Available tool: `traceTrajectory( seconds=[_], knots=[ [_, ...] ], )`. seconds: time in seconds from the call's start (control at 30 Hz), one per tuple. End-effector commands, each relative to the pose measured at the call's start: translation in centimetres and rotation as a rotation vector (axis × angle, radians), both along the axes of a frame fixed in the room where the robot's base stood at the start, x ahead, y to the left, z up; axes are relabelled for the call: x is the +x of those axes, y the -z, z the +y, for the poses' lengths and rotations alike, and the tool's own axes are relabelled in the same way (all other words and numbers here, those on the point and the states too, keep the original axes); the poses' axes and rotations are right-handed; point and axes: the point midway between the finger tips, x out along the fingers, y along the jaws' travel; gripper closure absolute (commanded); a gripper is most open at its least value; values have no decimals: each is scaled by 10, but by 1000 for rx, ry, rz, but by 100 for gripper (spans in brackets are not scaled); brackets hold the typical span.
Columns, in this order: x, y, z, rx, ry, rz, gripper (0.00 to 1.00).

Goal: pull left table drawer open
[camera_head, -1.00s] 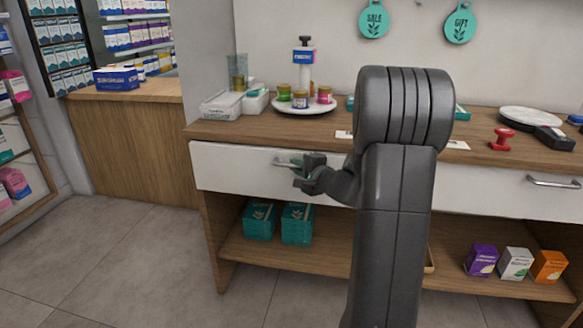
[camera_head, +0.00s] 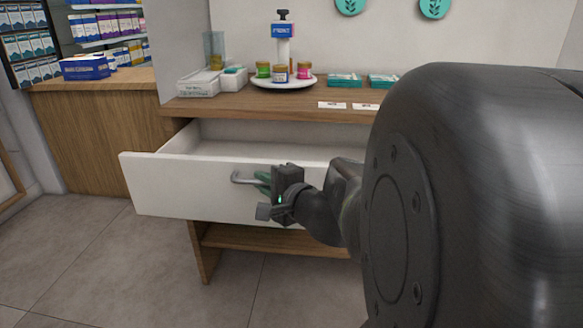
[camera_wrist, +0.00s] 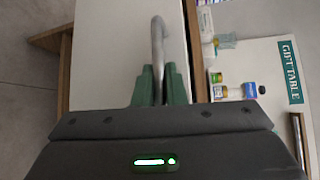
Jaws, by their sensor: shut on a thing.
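The left table drawer (camera_head: 160,190) is white and stands pulled out from the wooden table (camera_head: 250,104). Its inside shows as an empty-looking pale space in the part that I can see; my arm hides the right part. A metal bar handle (camera_head: 240,179) is on the drawer front. My gripper (camera_head: 264,183) is at the handle, with its green fingers shut on the bar. In the wrist view, the handle (camera_wrist: 158,45) runs between the two green fingertips of my gripper (camera_wrist: 159,80).
On the tabletop stand a white round plate (camera_head: 284,85) with small jars, a pump bottle (camera_head: 283,45), a white box (camera_head: 198,88) and teal packets (camera_head: 345,80). A wooden shelf (camera_head: 280,239) lies below the drawer. Grey floor (camera_head: 110,250) is open at the left.

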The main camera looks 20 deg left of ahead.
Motion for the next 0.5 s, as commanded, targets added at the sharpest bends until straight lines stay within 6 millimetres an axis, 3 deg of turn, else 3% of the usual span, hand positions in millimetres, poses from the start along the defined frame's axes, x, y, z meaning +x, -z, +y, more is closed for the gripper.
traceTrajectory(
  seconds=[0.2, 0.5],
  knots=[
    [-18, 1, -5, -1, 0, 0, 100],
    [-22, 1, -6, -3, 1, 2, 100]
  ],
)
